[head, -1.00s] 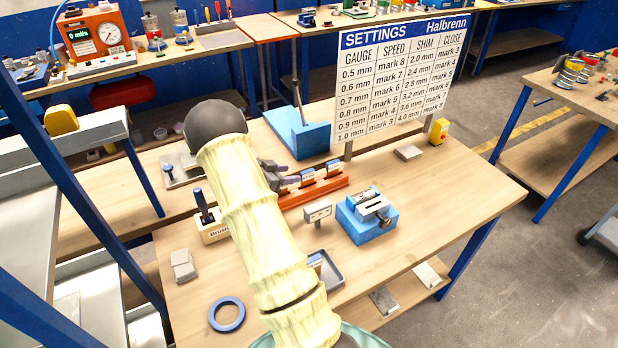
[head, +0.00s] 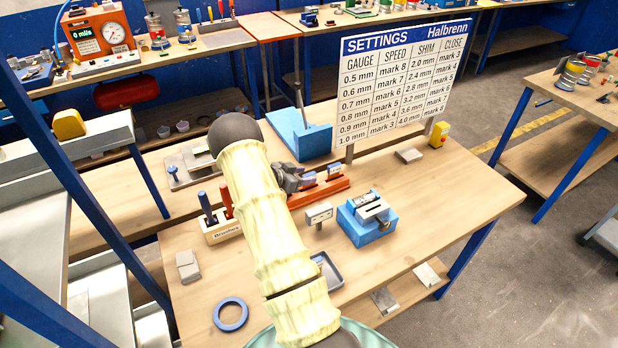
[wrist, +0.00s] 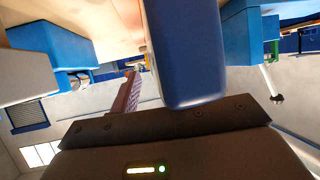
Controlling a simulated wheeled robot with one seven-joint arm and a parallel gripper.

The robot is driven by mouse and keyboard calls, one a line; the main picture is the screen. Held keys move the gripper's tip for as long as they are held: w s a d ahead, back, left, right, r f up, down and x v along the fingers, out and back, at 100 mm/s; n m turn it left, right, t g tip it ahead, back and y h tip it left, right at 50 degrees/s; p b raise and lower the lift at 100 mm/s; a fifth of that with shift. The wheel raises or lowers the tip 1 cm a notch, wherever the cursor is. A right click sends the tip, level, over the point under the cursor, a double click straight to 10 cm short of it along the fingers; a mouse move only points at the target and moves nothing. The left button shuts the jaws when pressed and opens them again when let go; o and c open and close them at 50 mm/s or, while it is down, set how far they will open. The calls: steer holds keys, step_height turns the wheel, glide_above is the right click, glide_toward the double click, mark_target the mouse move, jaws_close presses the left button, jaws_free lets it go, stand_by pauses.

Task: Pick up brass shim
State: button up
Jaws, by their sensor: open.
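I cannot pick out the brass shim for certain in either view. My gripper (head: 297,180) is at the rack's left end, open, partly hidden by my pale sleeved arm. I cannot tell whether it touches the rack. In the wrist view a mauve ridged finger (wrist: 126,96) shows beside a large blue rounded shape (wrist: 185,55) close to the camera, which hides much of the space by the finger. Nothing is seen held.
A blue vise-like fixture (head: 367,218) and small grey stand (head: 319,213) are right of my arm. The settings board (head: 402,85) stands behind.

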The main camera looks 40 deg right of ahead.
steer(key=shift+d, duration=0.15)
stand_by(0.3)
jaws_close()
